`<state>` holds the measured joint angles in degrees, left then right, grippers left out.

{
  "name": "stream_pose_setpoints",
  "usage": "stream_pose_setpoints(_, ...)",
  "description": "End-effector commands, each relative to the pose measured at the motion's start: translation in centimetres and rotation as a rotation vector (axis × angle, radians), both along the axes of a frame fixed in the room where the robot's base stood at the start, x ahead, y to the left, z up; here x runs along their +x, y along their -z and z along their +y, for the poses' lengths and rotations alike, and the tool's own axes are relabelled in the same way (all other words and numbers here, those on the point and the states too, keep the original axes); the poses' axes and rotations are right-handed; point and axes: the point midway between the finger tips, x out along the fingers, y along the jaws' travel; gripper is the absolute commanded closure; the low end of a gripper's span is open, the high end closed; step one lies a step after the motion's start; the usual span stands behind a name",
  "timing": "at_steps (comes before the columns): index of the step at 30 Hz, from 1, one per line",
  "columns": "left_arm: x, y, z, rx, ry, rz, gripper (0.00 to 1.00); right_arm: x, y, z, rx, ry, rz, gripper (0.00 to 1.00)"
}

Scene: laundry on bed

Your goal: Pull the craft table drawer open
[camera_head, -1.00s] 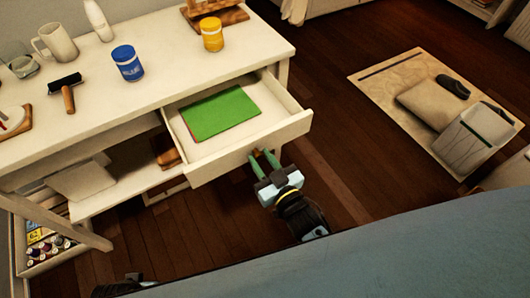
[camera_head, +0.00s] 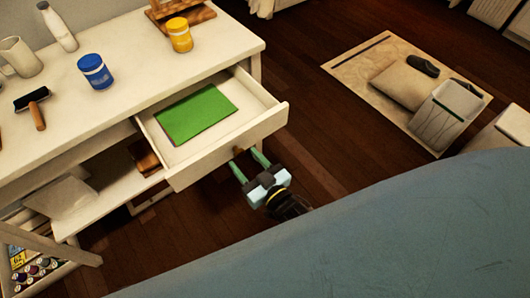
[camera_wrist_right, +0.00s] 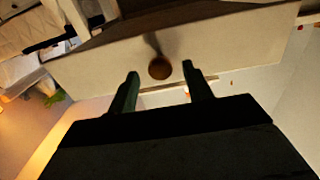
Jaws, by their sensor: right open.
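The white craft table (camera_head: 120,118) has its drawer (camera_head: 230,143) standing open, with a green sheet or folder (camera_head: 197,114) lying inside. My right gripper (camera_head: 250,162) is just in front of the drawer face, fingers pointing at it. In the right wrist view, the round brown knob (camera_wrist_right: 160,68) on the drawer front shows between and just beyond the tips of the open right gripper (camera_wrist_right: 160,78). The fingers are apart from each other, with a gap on both sides of the knob. My left gripper is not in view.
A blue jar (camera_head: 95,72), a yellow jar (camera_head: 179,35) and a brayer (camera_head: 33,106) stand or lie on the tabletop. A large blue-grey surface (camera_head: 400,225) fills the lower right. Dark wooden floor (camera_head: 310,120) is clear right of the drawer.

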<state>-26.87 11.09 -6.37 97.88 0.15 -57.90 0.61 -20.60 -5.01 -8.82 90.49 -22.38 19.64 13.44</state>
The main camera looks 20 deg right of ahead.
Motion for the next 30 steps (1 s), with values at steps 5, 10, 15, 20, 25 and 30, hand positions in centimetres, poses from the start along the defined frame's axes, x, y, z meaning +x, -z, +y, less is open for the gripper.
stream_pose_setpoints(5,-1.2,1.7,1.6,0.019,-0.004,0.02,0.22,-4.0,-0.1,-1.0,-0.002,0.0,0.006,0.5)
stream_pose_setpoints(10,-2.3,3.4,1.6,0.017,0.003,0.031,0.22,-7.6,-0.1,-1.9,-0.002,0.0,0.005,0.5)
stream_pose_setpoints(15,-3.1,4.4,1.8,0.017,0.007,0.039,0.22,-10.1,-0.1,-2.5,-0.003,0.0,0.002,0.5)
stream_pose_setpoints(20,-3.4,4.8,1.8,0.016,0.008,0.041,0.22,-11.1,-0.1,-2.8,-0.002,0.0,0.0,0.5)
stream_pose_setpoints(25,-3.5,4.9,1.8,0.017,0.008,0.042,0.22,-11.3,0.0,-2.8,-0.002,0.0,0.0,0.5)
stream_pose_setpoints(30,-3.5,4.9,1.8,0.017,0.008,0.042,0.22,-11.2,0.0,-2.8,-0.002,0.0,0.0,0.5)
